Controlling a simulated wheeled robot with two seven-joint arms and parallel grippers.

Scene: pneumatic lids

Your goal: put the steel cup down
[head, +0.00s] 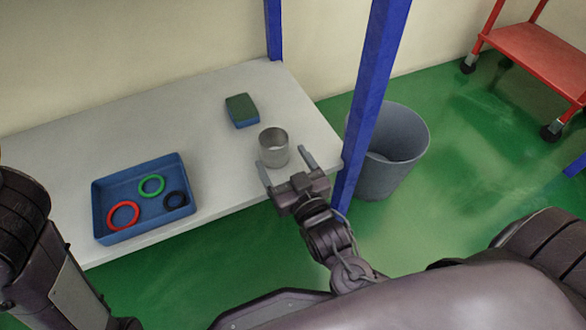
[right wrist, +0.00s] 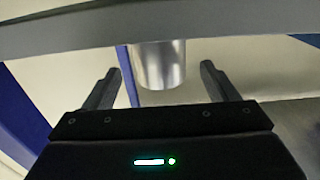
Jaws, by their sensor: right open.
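The steel cup (head: 273,147) stands upright on the white table near its right front corner. My right gripper (head: 284,160) is open, its fingers pointing at the cup from the front. In the right wrist view, the cup (right wrist: 158,65) appears between the two spread fingertips (right wrist: 160,72), with a gap on each side. The fingers do not grip it. My left arm shows at the left edge of the head view, but its gripper is out of view.
A blue tray (head: 104,214) with red, green and dark rings stands on the table (head: 218,104) at left. A green and blue block-like sponge (head: 242,110) lies behind the cup. A blue post (head: 372,90) and a grey bin (head: 392,165) stand right. A red cart (head: 535,55) is farther off.

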